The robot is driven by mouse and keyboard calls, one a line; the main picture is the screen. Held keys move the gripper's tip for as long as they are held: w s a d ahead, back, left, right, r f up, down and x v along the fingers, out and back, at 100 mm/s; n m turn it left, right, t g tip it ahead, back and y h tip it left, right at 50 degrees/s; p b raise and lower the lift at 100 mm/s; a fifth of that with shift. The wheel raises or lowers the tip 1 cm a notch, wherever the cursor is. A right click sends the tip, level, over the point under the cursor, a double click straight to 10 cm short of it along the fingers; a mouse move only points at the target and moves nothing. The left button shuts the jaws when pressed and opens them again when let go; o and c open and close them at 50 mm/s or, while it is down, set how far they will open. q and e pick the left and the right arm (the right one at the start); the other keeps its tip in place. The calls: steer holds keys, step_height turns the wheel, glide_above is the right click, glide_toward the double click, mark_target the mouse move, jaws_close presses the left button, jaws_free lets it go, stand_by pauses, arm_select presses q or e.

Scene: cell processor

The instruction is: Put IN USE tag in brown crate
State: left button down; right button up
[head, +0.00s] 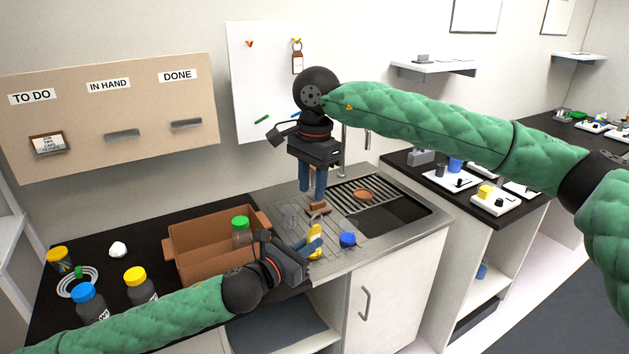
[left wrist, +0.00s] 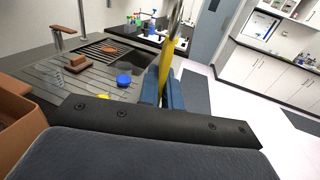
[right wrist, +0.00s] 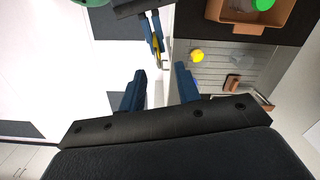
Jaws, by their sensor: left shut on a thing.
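A brown tag (head: 297,62) with a white label hangs by a ring from a hook on the white wall board; its lettering is too small to read. The brown crate (head: 212,263) stands on the dark counter with a green-lidded jar (head: 240,230) inside. It also shows in the right wrist view (right wrist: 285,20). My left gripper (head: 314,246) is right of the crate, shut on a slim yellow object, seen upright in the left wrist view (left wrist: 167,65). My right gripper (head: 312,182) is open and empty, pointing down above the sink drainer; its spread fingers show in the right wrist view (right wrist: 160,85).
A blue lid (head: 347,239), brown blocks (head: 317,208) and a yellow round thing (right wrist: 197,55) lie on the drainer. A tap (head: 345,150) rises behind. Blue- and yellow-capped bottles (head: 88,300) stand left of the crate. A board with TO DO, IN HAND and DONE labels (head: 110,130) is on the wall.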

mark_target(315, 227)
steer(key=shift+d+r+h, duration=0.2)
steer(key=shift+d+h, duration=0.05)
steer(key=shift+h, duration=0.05)
steer(key=shift+f, duration=0.25)
step_height(315, 227, down, 11)
steer(key=shift+f, duration=0.15)
jaws_close()
arm_select(q)
steer(key=c, duration=1.5)
jaws_free()
